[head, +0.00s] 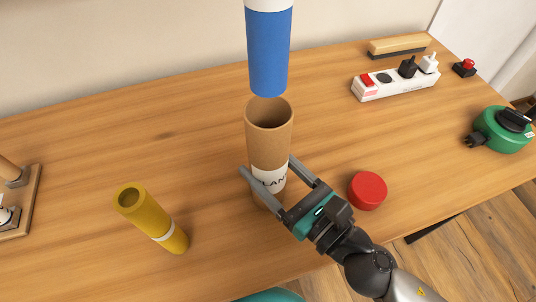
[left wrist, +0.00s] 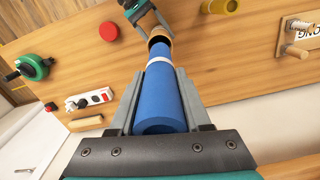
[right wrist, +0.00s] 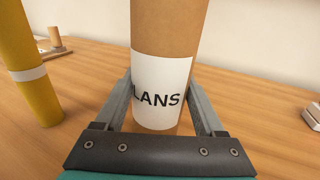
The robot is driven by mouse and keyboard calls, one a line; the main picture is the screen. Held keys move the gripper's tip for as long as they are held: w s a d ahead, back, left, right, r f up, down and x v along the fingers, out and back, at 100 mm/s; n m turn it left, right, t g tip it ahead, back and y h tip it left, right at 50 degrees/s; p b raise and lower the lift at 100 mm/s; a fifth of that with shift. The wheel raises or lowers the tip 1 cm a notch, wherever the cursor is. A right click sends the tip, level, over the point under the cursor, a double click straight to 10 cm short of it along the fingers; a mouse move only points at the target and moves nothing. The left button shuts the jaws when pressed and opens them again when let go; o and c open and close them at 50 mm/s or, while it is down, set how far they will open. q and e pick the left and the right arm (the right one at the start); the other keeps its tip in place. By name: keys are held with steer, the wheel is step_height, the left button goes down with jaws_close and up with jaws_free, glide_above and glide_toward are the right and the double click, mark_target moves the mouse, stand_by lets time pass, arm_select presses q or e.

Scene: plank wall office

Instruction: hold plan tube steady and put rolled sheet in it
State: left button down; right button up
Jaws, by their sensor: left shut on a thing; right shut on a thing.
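The brown cardboard plan tube (head: 270,140), with a white label reading "PLANS" in part, stands upright and open-topped on the table. My right gripper (head: 267,166) is shut around its lower part at the label, also seen in the right wrist view (right wrist: 165,95). The blue rolled sheet (head: 268,50), with a white band, hangs above the tube mouth, its lower end apparently just clear of the rim. My left gripper (left wrist: 160,76) is shut on the blue rolled sheet (left wrist: 162,98) in the left wrist view; it is outside the head view.
A yellow roll (head: 150,215) stands left of the tube, and a red cap (head: 367,190) lies to its right. A power strip (head: 395,82), a wooden-backed brush-like block (head: 398,46) and a green reel (head: 502,130) are farther right. The table left of the tube's rear is clear.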

mark_target(268, 41)
arm_select(q)
steer(key=shift+w+f, duration=0.15)
steer(key=shift+f, duration=3.9)
steer(key=shift+c, duration=1.4)
jaws_free()
step_height(268, 41, up, 12)
steer(key=shift+r, duration=0.2)
